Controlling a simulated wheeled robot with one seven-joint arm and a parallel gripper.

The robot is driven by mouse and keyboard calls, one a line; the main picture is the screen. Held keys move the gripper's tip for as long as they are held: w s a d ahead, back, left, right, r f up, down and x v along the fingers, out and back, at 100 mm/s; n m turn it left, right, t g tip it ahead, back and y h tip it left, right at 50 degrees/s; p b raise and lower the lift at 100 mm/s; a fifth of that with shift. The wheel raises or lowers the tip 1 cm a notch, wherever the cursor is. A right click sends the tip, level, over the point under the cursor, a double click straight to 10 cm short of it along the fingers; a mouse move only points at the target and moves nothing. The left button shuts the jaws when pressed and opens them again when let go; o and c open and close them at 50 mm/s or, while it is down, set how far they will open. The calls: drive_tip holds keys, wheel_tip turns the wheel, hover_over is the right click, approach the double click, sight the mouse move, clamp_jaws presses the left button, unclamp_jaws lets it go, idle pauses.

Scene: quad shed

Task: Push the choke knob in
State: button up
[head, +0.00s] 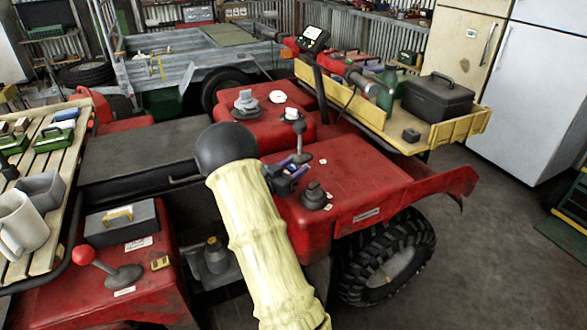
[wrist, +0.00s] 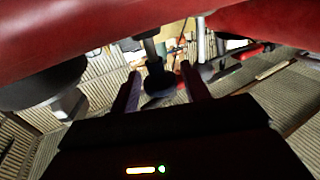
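A black knob on a thin upright stem (head: 299,127) stands on the red quad body; it looks like the choke knob, though I cannot read its label. My gripper (head: 297,164) is just in front of and below it in the head view, with purple-blue fingers pointing away. In the wrist view a dark knob on a stem (wrist: 156,80) shows between my two fingers (wrist: 160,88), which are apart and appear empty. I cannot tell whether either finger touches it. A second, squat black knob (head: 315,194) sits on the red body to the right.
The red quad body (head: 360,185) lies close around my gripper. A grey knob (head: 246,102) and a pale cap (head: 291,114) stand farther back. A red-balled lever (head: 84,255) is at left. A yellow rack (head: 440,128) carries a black toolbox (head: 437,97). Open floor lies at right.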

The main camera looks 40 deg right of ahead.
clamp_jaws()
drive_tip(key=shift+a+f+b, duration=0.1)
drive_tip(key=shift+f+b, duration=0.55)
drive_tip(key=shift+f, duration=0.7)
drive_tip(key=shift+o, duration=1.1)
unclamp_jaws()
drive_tip(key=shift+a, duration=0.1)
drive_tip(key=s+a, duration=0.2)
drive_tip(key=a, duration=1.5)
drive_tip(key=shift+s, duration=0.35)
